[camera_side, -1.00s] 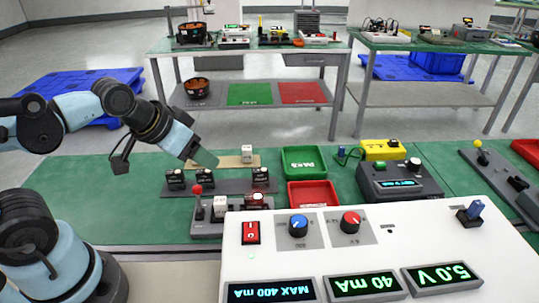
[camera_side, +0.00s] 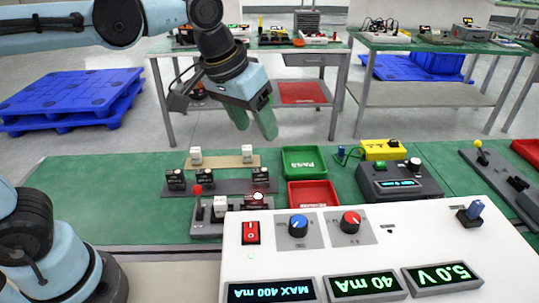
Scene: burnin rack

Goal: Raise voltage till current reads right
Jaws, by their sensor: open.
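The white power supply (camera_side: 400,248) stands in the front right, its panel upside down to the camera. It has a blue knob (camera_side: 298,226), a red knob (camera_side: 350,222) and a red rocker switch (camera_side: 250,232). Its displays read 5.0 V (camera_side: 441,277), 40 mA (camera_side: 366,285) and MAX 400 mA (camera_side: 271,291). A small green light glows below the switch. My gripper (camera_side: 256,128) is open and empty, its green fingers pointing down, above the mat and well behind the knobs.
A fixture with a red-ball lever (camera_side: 197,190) stands left of the supply. Dark modules (camera_side: 176,178) and white blocks (camera_side: 196,155) are behind it. A green tray (camera_side: 305,161), red tray (camera_side: 312,194) and dark meter box (camera_side: 400,182) are beyond the supply.

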